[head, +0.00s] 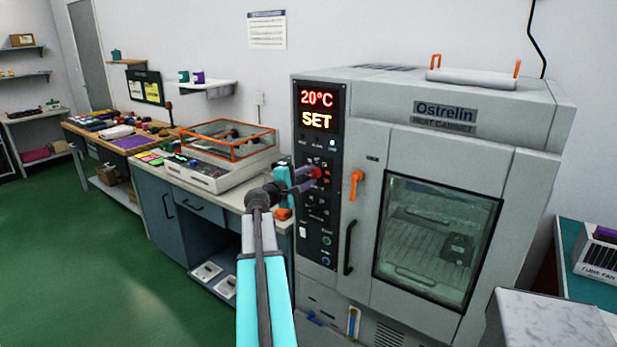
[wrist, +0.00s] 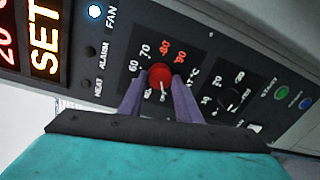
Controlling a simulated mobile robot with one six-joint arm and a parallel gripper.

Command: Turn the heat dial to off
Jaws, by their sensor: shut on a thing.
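The heat cabinet (head: 540,150) is a grey oven-like unit labelled Ostrelin with a black control panel on its left. The red heat dial (wrist: 160,76) sits on that panel among temperature marks such as 60, 70, 80 and 90. My gripper (wrist: 160,88) is shut on the red dial, one purple finger on each side. In the head view my gripper (head: 312,174) reaches the panel and partly covers the dial. The dial's pointer setting is too small to tell. The display (head: 319,108) reads 20°C and SET.
A second black knob (wrist: 229,99) is right of the dial in the wrist view. An orange door handle (head: 356,184) and a black handle (head: 349,247) stick out beside the panel. An orange-framed device (head: 221,150) stands on the bench at left. The green floor (head: 90,250) is clear.

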